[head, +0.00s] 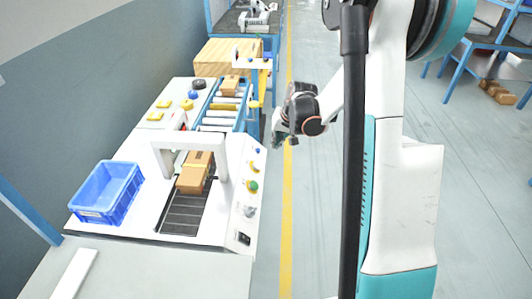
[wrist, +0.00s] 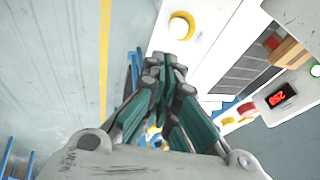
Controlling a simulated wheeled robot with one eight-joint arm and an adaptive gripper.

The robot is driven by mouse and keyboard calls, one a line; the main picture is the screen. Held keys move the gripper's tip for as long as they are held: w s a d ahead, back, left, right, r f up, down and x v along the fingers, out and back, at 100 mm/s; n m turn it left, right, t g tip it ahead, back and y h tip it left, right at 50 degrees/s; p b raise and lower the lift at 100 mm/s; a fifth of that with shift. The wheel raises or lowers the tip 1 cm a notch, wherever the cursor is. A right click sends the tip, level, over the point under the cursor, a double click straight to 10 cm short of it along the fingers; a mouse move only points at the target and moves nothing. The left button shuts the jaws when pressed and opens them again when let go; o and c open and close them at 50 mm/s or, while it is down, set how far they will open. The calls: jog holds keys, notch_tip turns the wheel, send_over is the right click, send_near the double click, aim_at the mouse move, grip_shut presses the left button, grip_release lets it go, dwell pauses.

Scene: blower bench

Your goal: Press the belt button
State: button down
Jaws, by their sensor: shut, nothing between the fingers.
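My gripper (head: 279,138) hangs in the air just right of the bench's side panel in the head view. In the wrist view its teal fingers (wrist: 165,62) are together with nothing between them. A round pale button with a yellow ring (wrist: 181,27) lies on the white panel beyond the fingertips, apart from them. In the head view the panel carries a green button (head: 252,187), a yellow one (head: 255,168) and a small blue one (head: 257,150). No readable label tells which is the belt button. The dark belt (head: 184,212) runs under a white arch.
A cardboard box (head: 195,173) sits on the belt at the arch (head: 166,150). A blue crate (head: 108,192) stands at left. Another box (head: 230,85) sits on rollers behind. A red-digit display (wrist: 277,98) shows in the wrist view. Floor right of the bench is clear.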

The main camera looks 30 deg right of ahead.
jog(key=b, duration=0.3)
send_near(257, 165)
jog(key=w+d+f, duration=0.2)
jog(key=d+f, duration=0.1)
jog(key=d, duration=0.1)
jog(key=w+f+b, duration=0.1)
jog(key=a+f+b, duration=0.1)
jog(key=shift+w+a+f, duration=0.25)
jog(key=shift+w, duration=0.15)
jog(key=shift+w+a+f, duration=0.2)
jog(key=shift+a+f, duration=0.1)
